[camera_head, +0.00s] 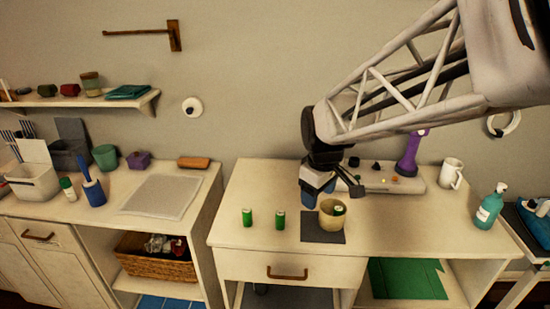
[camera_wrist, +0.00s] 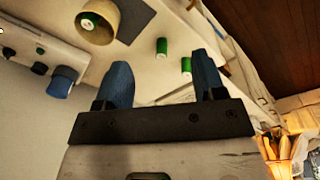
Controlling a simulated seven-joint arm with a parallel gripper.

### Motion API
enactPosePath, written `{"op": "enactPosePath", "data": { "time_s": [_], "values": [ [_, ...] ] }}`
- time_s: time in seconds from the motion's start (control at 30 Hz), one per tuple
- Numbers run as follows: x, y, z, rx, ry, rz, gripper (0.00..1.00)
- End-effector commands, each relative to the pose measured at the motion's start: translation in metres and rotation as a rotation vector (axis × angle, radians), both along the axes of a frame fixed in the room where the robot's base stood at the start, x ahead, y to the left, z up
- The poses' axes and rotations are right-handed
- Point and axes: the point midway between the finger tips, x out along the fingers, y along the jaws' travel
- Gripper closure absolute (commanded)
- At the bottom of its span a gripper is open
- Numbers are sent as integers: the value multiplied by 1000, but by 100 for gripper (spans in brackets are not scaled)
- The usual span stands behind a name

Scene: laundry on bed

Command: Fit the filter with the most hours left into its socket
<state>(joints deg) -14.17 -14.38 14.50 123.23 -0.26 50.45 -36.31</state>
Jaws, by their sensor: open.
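Two green cylinders, likely the filters, stand apart on the white desk: a left one (camera_head: 247,217) and a right one (camera_head: 280,220). They also show in the wrist view, one (camera_wrist: 162,47) nearer the cup and one (camera_wrist: 186,66) farther. A third green cylinder with a pale end (camera_head: 339,210) is inside the beige cup (camera_head: 326,219); it shows in the wrist view too (camera_wrist: 88,21). No hour markings are readable. My gripper (camera_head: 312,196) is open and empty above the desk behind the cup; its blue fingers are spread in the wrist view (camera_wrist: 161,65). I cannot identify the socket with certainty.
The cup stands on a dark mat (camera_head: 322,238). Behind it is a pale low unit (camera_head: 378,182) with dark knobs and a purple upright object (camera_head: 411,152). A white mug (camera_head: 451,173) and a teal bottle (camera_head: 489,208) stand right. The desk's front left is clear.

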Motion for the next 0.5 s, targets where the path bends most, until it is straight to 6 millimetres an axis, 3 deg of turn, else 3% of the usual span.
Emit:
{"op": "enactPosePath", "data": {
  "time_s": [0.1, 0.5],
  "values": [
    [25, 26, -15, -11, 15, 112, 37],
    [92, 118, -76, -43, 59, 482, 37]
  ]
}}
